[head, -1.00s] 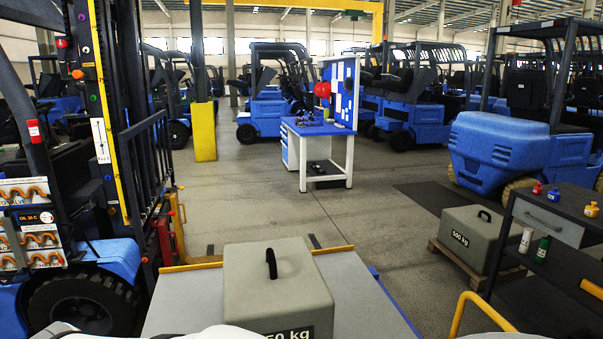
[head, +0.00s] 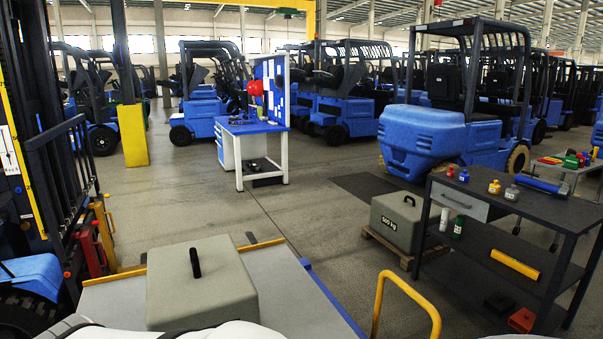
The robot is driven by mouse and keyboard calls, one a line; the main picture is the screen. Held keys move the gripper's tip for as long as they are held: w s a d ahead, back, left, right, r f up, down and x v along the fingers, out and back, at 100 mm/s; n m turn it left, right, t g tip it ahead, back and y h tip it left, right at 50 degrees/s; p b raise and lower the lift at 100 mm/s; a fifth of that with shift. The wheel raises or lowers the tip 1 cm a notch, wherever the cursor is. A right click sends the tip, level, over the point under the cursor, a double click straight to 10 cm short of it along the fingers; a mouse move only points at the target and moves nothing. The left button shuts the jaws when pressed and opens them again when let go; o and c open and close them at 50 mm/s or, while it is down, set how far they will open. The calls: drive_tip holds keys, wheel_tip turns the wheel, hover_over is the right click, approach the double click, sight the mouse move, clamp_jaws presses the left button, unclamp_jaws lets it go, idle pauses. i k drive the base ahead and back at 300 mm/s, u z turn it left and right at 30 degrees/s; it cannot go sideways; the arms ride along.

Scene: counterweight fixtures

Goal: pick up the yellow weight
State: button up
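The yellow weight (head: 494,187) is a small yellow-orange piece with a knob on top. It stands upright on the dark top of the cart (head: 560,203) at the right. A red weight (head: 450,171) stands to its left and a grey weight (head: 512,193) close to its right. My gripper is not in view. Only white parts of my own body show along the bottom edge.
A large grey block (head: 200,280) sits on a platform (head: 290,290) just ahead. A yellow rail (head: 405,285) stands between it and the cart. A 500 kg block (head: 397,220) rests on a pallet behind the cart. Open floor (head: 330,185) lies beyond.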

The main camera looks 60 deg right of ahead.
sight(494, 188)
drive_tip(key=z, duration=4.2)
drive_tip(key=k, duration=1.35)
drive_tip(key=u, duration=0.6)
drive_tip(key=i, duration=1)
drive_tip(key=u, duration=0.05)
